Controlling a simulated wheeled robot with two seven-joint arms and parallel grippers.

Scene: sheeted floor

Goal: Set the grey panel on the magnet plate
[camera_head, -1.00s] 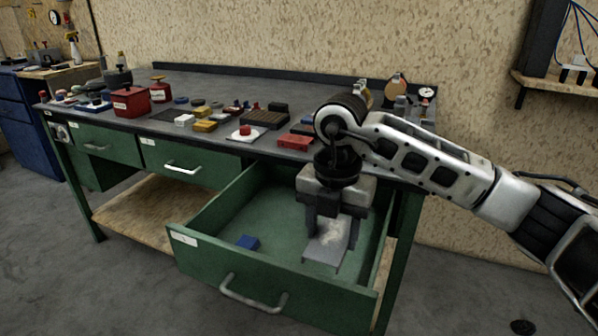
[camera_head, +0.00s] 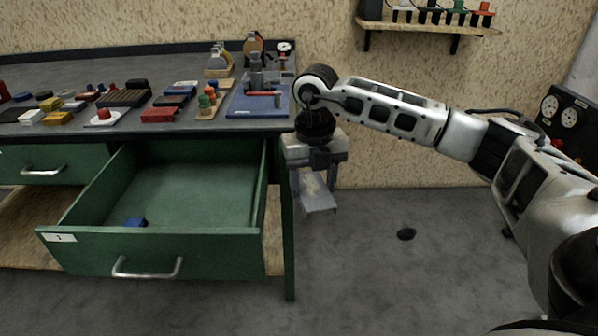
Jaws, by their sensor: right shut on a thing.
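My right gripper (camera_head: 315,178) is shut on the grey panel (camera_head: 317,196), a thin flat plate with a lighter, mottled part between the fingers. The gripper points down and holds the panel tilted in the air, to the right of the bench's front corner and clear of the open drawer. I cannot tell for sure which thing is the magnet plate. A blue flat plate (camera_head: 242,109) lies at the bench's right end, with a grey device and a red piece on it. My left gripper is not in view.
Small coloured parts crowd the bench top (camera_head: 212,131). A wall shelf (camera_head: 425,27) holds several items. A panel with gauges (camera_head: 568,125) stands at right. The floor right of the bench is mostly clear.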

